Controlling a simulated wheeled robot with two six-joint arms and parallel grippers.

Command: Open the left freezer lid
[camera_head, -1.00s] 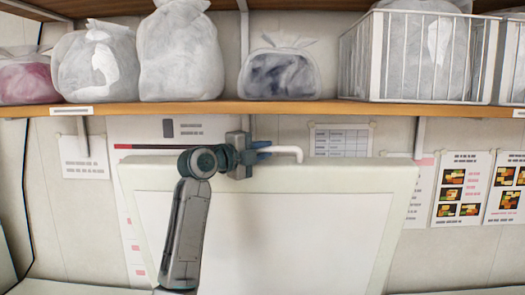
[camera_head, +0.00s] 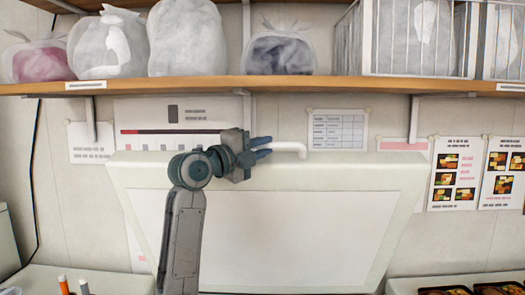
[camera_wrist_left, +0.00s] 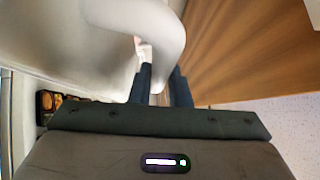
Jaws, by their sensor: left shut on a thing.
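The freezer lid (camera_head: 290,235) stands raised and tilted up in the head view, its pale inner panel facing me. A white handle (camera_head: 290,148) runs along its top edge. My left gripper (camera_head: 264,147) is at the left end of this handle, its dark fingers shut on it. In the left wrist view the handle (camera_wrist_left: 150,30) is a white curved bar, and the gripper (camera_wrist_left: 160,95) fingers reach toward it; the exact contact is partly hidden. My right gripper is not in view.
A wooden shelf (camera_head: 280,89) with plastic bags and a wire basket (camera_head: 400,45) hangs above the lid. Posters (camera_head: 455,175) cover the wall behind. Bento trays (camera_head: 497,289) show at the lower right, and marker-like items (camera_head: 64,286) at the lower left.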

